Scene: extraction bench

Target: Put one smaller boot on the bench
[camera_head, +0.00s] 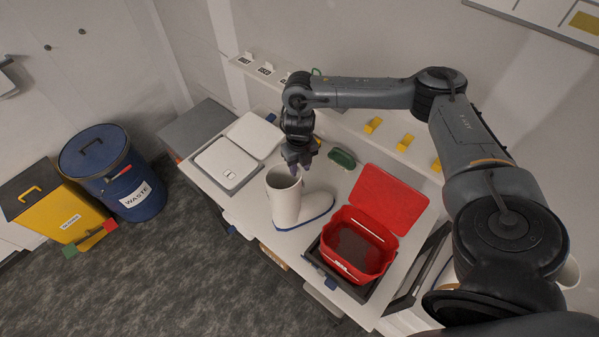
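A white boot (287,206) with a blue sole stands upright on the white bench (238,196), its toe pointing right. My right gripper (296,170) points down at the boot's open top, by the rim on the far side. The fingertips are small and dark here, so I cannot tell whether they are apart, shut or touching the rim. A white rounded thing (569,272) shows partly behind my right arm at the right edge; I cannot tell what it is. My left gripper is out of view.
A red open box (375,262) with its lid raised sits in a dark tray right of the boot. White scales (222,165) lie to the left. A green object (342,157) lies behind. A blue waste drum (138,190) and yellow bin (62,215) stand on the floor.

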